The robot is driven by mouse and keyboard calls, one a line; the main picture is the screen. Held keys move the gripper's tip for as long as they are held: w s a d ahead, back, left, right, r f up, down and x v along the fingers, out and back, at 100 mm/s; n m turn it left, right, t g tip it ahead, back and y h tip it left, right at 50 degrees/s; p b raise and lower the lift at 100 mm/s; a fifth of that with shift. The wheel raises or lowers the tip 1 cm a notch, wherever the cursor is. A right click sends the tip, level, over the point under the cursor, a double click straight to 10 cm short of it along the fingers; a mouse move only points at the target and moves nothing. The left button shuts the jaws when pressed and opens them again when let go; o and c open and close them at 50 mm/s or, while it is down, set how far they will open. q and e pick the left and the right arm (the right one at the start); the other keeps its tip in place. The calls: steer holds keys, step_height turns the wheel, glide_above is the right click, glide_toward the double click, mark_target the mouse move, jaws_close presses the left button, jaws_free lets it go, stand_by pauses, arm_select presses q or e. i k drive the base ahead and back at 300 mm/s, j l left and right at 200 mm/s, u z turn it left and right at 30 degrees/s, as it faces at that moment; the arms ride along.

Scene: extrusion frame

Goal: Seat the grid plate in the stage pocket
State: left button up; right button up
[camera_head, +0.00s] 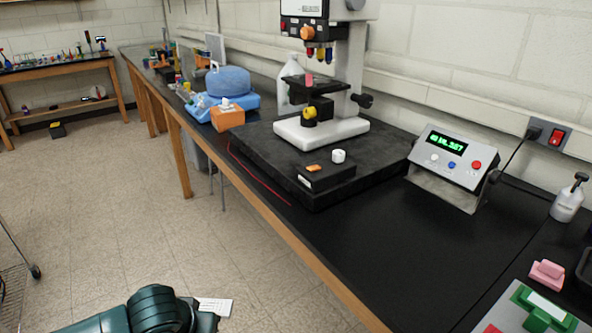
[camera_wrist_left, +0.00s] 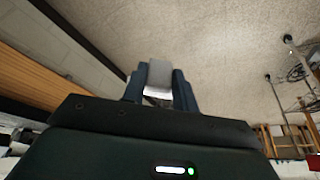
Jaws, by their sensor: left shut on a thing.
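My left gripper (camera_head: 200,308) comes in at the bottom of the head view, over the floor in front of the bench. It is shut on a small white plate with faint marks, the grid plate (camera_head: 217,306). In the left wrist view the fingers (camera_wrist_left: 159,90) clasp the pale grid plate (camera_wrist_left: 159,74) between them. The microscope's black stage (camera_head: 325,97) is on the bench at upper middle, well away from the plate, with a pink piece (camera_head: 309,80) at it. The stage pocket cannot be made out. My right gripper is not in view.
The microscope's white base (camera_head: 320,131) stands on a thick black slab (camera_head: 270,160). A control box with green digits (camera_head: 446,160) is to the right. An orange block (camera_head: 228,118) and blue device (camera_head: 229,84) stand left. The bench front (camera_head: 400,260) is clear.

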mark_target(303, 81)
steer(key=i+j, duration=0.25)
steer(key=j, duration=0.15)
steer(key=i+j, duration=0.2)
steer(key=j, duration=0.25)
steer(key=i+j, duration=0.25)
steer(key=j, duration=0.15)
steer(key=i+j, duration=0.25)
steer(key=j, duration=0.2)
steer(key=i+j, duration=0.2)
steer(key=j, duration=0.2)
steer(key=i+j, duration=0.25)
steer(key=j, duration=0.2)
steer(key=i+j, duration=0.25)
steer(key=j, duration=0.15)
steer(key=i+j, duration=0.2)
steer(key=j, duration=0.2)
steer(key=j+z, duration=0.1)
steer(key=z, duration=0.25)
steer(key=i+j+z, duration=0.1)
steer(key=z, duration=0.25)
steer(key=j+z, duration=0.2)
steer(key=z, duration=0.15)
